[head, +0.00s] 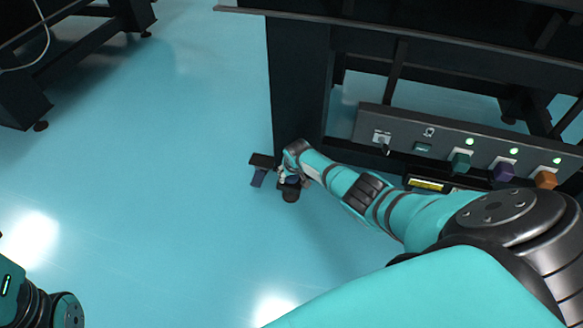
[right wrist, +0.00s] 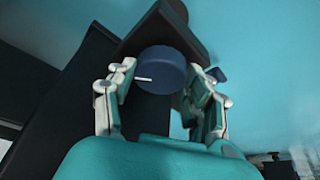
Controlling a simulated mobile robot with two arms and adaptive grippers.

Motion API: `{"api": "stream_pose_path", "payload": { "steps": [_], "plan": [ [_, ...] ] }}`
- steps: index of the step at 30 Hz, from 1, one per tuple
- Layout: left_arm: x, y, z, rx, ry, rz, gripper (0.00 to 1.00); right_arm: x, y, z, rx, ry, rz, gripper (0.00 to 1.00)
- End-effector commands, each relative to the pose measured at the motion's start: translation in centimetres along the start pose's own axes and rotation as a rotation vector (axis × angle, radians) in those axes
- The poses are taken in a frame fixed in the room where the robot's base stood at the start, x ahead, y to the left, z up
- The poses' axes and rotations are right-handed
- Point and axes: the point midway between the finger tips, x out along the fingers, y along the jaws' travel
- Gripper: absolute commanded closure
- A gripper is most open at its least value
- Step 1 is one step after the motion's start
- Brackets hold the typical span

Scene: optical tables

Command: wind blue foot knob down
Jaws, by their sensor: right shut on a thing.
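The blue foot knob (right wrist: 163,68) is a round dark-blue disc with a short white mark on its left side in the right wrist view. It sits low by the foot of a black table leg, between the two fingers of my right gripper (right wrist: 165,82), which is shut on it. In the head view the right gripper (head: 291,177) is down near the floor at the leg's base, and only a little of the blue knob shows there. The exact finger contact is partly hidden. A part of my left arm shows at the bottom left corner; its gripper is out of frame.
The black table leg (head: 297,85) stands directly behind the gripper. A grey panel (head: 404,128) with green lights and teal, purple and orange knobs hangs to the right, close above my right arm. The teal floor (head: 150,190) to the left is clear.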

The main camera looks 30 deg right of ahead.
Motion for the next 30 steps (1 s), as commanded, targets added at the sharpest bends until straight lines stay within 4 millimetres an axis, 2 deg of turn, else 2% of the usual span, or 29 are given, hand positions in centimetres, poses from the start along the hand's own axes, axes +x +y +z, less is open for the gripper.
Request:
{"api": "stream_pose_path", "payload": {
  "steps": [11,12,14,25,30],
  "plan": [
    [-0.1,0.0,0.1,-0.001,-0.003,0.000,1.00,0.1,0.0,0.2,0.003,-0.004,0.001,0.81],
    [-0.1,0.0,0.1,-0.001,-0.003,0.000,1.00,0.1,0.0,0.2,0.003,-0.004,0.001,0.44],
    [-0.1,0.0,0.1,-0.001,-0.003,0.000,1.00,0.1,0.0,0.2,0.003,-0.003,0.001,0.38],
    [0.0,0.0,-0.1,0.001,0.003,0.000,1.00,-0.2,0.0,0.0,0.002,-0.001,0.000,0.38],
    [0.0,0.0,-0.1,0.000,0.001,0.000,1.00,-1.3,0.1,0.0,0.002,0.001,0.000,0.38]
  ]
}}
